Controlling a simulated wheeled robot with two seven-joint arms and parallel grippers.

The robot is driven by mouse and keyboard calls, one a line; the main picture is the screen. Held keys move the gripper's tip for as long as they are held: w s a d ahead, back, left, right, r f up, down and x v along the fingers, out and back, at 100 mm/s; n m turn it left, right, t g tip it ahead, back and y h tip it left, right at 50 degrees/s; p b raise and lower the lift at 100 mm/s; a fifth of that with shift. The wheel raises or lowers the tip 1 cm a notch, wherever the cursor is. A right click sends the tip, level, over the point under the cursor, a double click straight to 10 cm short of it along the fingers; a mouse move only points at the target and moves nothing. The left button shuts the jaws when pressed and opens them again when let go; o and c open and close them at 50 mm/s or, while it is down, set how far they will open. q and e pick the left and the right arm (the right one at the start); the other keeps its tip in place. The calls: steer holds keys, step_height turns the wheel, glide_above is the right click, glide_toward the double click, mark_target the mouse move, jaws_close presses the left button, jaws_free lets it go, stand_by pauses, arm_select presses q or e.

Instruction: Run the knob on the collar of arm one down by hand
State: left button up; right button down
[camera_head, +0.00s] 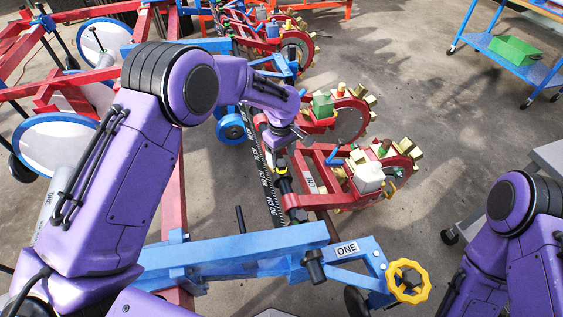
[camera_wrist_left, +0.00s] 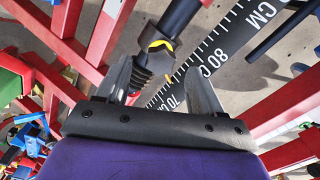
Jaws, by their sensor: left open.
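My left gripper (camera_head: 283,147) is over the black scale bar, fingers pointing down and open. In the left wrist view its two fingers (camera_wrist_left: 160,90) stand apart with nothing clamped. A dark collar-like part with a yellow edge (camera_wrist_left: 160,48) is just beyond the fingertips; it also shows in the head view (camera_head: 281,168). A black ribbed piece (camera_wrist_left: 142,78), perhaps its knob, lies between the fingers near the left one; contact cannot be told. The scale bar (camera_wrist_left: 226,50) shows 70 and 80 CM. A label ONE (camera_head: 347,249) is on the blue frame. My right gripper is out of view.
Red planter units (camera_head: 345,175) with brass parts stand right of the scale. A blue beam (camera_head: 235,256), a black handle (camera_head: 314,266) and a yellow handwheel (camera_head: 408,281) are nearer.

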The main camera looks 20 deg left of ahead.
mark_target(282, 165)
arm_select(q)
step_height(282, 165, down, 2)
steer(key=shift+f, duration=0.25)
steer(key=c, duration=1)
steer(key=shift+c, duration=0.2)
steer(key=shift+r, duration=0.1)
